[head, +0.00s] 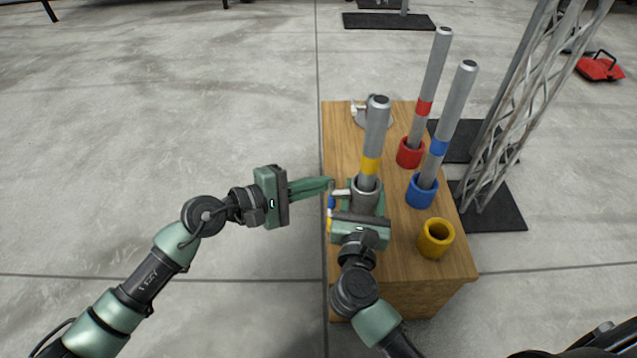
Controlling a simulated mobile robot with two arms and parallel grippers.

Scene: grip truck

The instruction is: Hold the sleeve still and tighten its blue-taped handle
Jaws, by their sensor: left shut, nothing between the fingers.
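The grey metal sleeve (366,196) stands upright on the wooden box, with a grey tube (377,130) banded in yellow rising out of it. Its blue-taped handle (332,203) sticks out on the sleeve's left side, over the box's left edge. My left gripper (329,184) is shut and empty, its fingertips just above and beside the blue-taped handle; I cannot tell whether they touch it. My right gripper (365,208) comes from the front, with its fingers on both sides of the sleeve, closed around it. Its body hides the sleeve's lower front.
On the wooden box (342,133) a red cup (410,152) and a blue cup (422,190) hold banded tubes. An empty yellow cup (436,238) stands front right. A lattice truss (515,110) rises right; the floor at left is clear.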

